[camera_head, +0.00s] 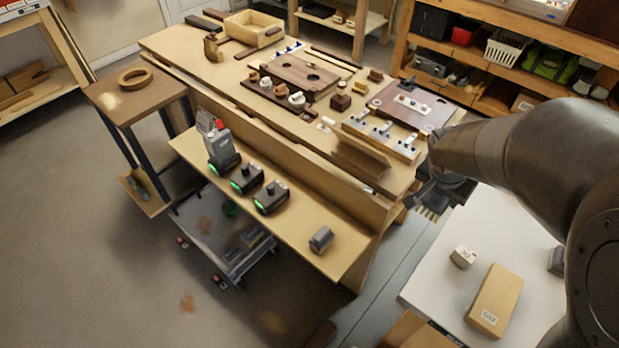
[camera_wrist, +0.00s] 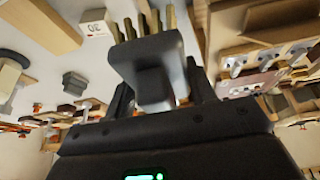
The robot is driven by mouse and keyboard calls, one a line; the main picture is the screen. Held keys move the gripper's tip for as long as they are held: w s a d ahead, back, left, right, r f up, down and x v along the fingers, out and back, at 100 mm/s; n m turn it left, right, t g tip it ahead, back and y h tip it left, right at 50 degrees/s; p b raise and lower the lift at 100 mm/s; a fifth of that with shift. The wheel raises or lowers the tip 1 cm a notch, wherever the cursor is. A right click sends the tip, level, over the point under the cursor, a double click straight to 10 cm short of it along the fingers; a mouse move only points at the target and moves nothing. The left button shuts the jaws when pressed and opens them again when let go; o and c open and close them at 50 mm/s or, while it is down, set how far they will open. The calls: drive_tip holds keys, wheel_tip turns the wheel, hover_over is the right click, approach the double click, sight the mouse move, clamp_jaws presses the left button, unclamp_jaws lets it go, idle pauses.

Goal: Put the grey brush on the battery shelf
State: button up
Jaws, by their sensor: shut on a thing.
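My gripper (camera_head: 432,200) is over the gap between the bench's right end and the white table. It is shut on the grey brush (camera_wrist: 155,70), whose tan bristles point away from the palm in the wrist view. In the head view the bristles (camera_head: 428,213) show below the gripper, while most of the brush body is hidden. The battery shelf (camera_head: 297,228) is the lower front ledge of the bench, left of my gripper. It bears several dark chargers (camera_head: 246,180) with green lights, a grey tool (camera_head: 217,143) and a grey block (camera_head: 320,239).
The bench top (camera_head: 200,62) holds wooden boards, clamps and small parts. An upright wooden panel (camera_head: 340,190) stands behind the shelf. The white table (camera_head: 425,287) bears a box (camera_head: 494,300) and a small block (camera_head: 463,256). A grey cart (camera_head: 205,228) stands beneath the shelf.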

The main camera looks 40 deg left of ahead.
drive_tip(key=s+a, duration=0.5)
drive_tip(key=s, duration=0.1)
hover_over(345, 252)
drive_tip(key=s, duration=0.1)
wheel_tip(345, 252, down, 28)
drive_tip(key=shift+s+r, duration=0.1)
drive_tip(key=shift+f, duration=2)
drive_tip(key=shift+f, duration=0.1)
drive_tip(key=o, duration=0.6)
drive_tip(key=shift+f, duration=0.1)
drive_tip(key=shift+o, duration=0.8)
